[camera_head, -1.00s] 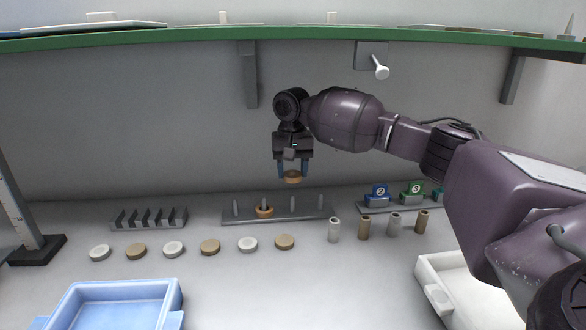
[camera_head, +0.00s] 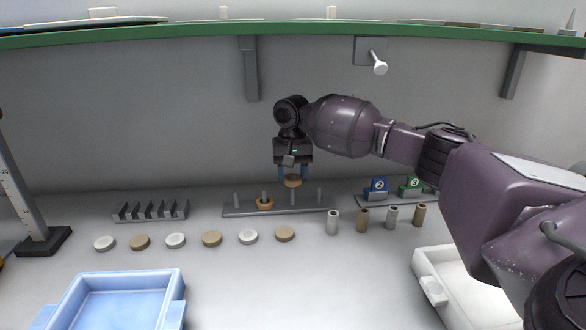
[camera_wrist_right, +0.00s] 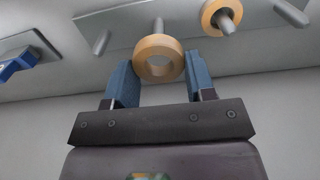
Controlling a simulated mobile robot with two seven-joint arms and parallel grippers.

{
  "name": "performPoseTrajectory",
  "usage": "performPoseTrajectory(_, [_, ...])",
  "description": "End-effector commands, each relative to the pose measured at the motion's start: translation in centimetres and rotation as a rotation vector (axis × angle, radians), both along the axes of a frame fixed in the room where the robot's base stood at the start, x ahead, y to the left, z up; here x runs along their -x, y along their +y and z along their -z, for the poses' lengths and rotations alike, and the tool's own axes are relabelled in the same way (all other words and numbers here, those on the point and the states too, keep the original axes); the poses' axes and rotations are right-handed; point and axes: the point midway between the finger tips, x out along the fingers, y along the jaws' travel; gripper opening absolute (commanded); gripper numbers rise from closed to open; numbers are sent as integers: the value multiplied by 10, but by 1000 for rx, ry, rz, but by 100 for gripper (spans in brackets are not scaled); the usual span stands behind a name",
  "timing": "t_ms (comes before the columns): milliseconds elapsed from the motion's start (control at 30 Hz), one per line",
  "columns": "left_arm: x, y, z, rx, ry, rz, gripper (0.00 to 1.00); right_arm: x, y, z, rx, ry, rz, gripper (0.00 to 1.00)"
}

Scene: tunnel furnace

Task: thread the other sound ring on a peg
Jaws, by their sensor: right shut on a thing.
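My right gripper (camera_head: 293,178) points down with its blue fingers shut on a tan ring (camera_head: 292,181). In the right wrist view the ring (camera_wrist_right: 157,45) sits between both fingertips, its hole visible. The ring is held just over the third peg (camera_head: 293,197) of the grey peg rack (camera_head: 232,212). That peg (camera_wrist_right: 158,24) appears right behind the ring in the wrist view; I cannot tell whether its tip enters the hole. Another tan ring (camera_head: 265,204) is around the second peg (camera_head: 264,193). The first peg (camera_head: 236,199) and fourth peg (camera_head: 320,194) are bare. My left gripper is out of view.
Several white and tan discs (camera_head: 212,239) lie in a row before the rack. Small tubes (camera_head: 333,222) stand to the right. A slotted rack (camera_head: 150,211), blue tray (camera_head: 75,287) and white tray (camera_head: 425,262) are around. A green-edged shelf (camera_head: 300,28) runs above.

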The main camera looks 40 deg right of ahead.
Motion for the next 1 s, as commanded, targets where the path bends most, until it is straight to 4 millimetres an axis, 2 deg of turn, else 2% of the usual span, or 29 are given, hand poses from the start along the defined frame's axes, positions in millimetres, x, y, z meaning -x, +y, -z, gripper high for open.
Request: performPoseTrajectory(1000, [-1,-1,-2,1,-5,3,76,0,0,10,0,-2,0,27])
